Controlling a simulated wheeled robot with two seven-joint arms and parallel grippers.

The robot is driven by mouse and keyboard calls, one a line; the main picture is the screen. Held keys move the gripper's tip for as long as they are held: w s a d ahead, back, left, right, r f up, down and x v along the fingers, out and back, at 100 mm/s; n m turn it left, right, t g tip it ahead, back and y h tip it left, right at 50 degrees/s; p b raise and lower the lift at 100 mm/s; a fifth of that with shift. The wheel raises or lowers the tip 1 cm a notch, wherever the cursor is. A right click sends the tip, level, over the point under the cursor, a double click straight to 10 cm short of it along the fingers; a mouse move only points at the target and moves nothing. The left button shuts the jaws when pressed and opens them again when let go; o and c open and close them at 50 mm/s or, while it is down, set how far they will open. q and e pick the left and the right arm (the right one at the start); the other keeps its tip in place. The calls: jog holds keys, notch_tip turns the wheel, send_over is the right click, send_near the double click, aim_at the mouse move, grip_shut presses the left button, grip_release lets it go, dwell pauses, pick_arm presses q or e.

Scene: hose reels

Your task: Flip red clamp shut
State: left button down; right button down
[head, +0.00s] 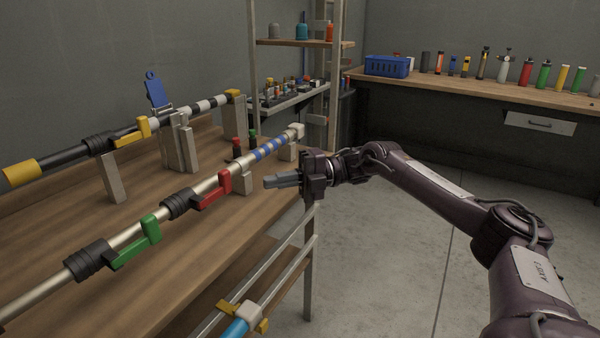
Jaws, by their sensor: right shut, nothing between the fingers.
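The red clamp (215,192) sits beside a black collar (177,204) on the front pale pole (128,234). Its lever lies roughly along the pole, with a raised block at its right end. I cannot tell from this view whether it is fully closed. My right gripper (270,182) is shut and empty. Its fingers point left toward the red clamp, with a gap between them in the picture. My left gripper is not in view.
A green clamp (136,243) is on the same pole, nearer me. A yellow clamp (130,132) and an upright blue lever (155,91) are at the rear pole. Posts stand on the wooden bench (60,228). A blue-ended pole (236,326) lies below the bench's right edge.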

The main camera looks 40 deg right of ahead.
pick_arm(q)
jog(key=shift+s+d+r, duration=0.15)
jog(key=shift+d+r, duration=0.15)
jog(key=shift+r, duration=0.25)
pick_arm(e)
jog(key=d, duration=0.6)
jog(key=shift+w+d, duration=0.35)
jog(key=shift+w, duration=0.05)
jog(key=shift+r, duration=0.1)
